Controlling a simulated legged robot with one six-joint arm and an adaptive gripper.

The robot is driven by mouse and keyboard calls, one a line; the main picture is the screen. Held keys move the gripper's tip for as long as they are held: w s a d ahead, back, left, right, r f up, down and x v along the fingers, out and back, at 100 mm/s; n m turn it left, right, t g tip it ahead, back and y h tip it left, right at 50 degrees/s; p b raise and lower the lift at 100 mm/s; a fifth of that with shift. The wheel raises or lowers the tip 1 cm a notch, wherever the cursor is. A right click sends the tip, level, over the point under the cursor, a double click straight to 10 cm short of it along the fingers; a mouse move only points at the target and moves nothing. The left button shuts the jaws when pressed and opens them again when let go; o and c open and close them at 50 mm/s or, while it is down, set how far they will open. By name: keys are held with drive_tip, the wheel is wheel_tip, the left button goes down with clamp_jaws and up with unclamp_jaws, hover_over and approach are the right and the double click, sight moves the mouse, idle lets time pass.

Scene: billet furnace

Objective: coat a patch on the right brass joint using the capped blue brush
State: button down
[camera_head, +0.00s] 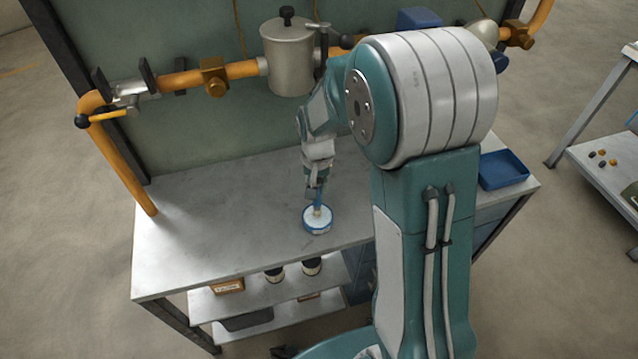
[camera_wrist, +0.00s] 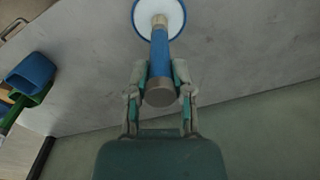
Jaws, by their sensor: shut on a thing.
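My gripper (camera_head: 316,178) is shut on the blue brush (camera_head: 318,200) above the workbench. In the wrist view the gripper (camera_wrist: 160,82) has a finger on each side of the brush's blue handle (camera_wrist: 160,55), with its grey end cap nearest the camera. The brush points down, and its pale tip meets the white inside of a round blue-rimmed dish (camera_head: 318,229); I cannot tell how deep it sits. The dish also shows in the wrist view (camera_wrist: 178,34). The right brass joint (camera_head: 520,35) is on the orange pipe at the upper right, clear of the gripper.
Another brass joint (camera_head: 213,76) is on the pipe at left. A metal canister (camera_head: 288,56) and valve handles jut out above the bench (camera_head: 235,215). A blue tray (camera_head: 503,169) is at the bench's right end. The bench's left part is clear.

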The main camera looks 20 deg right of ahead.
drive_tip(key=shift+a, duration=0.3)
drive_tip(key=shift+d+f, duration=0.15)
drive_tip(key=shift+d, duration=0.35)
drive_tip(key=shift+a+f, duration=0.2)
drive_tip(key=shift+a, duration=0.1)
drive_tip(key=shift+d, duration=0.15)
drive_tip(key=shift+f, duration=0.15)
idle(0.5)
drive_tip(key=shift+r, duration=3.55)
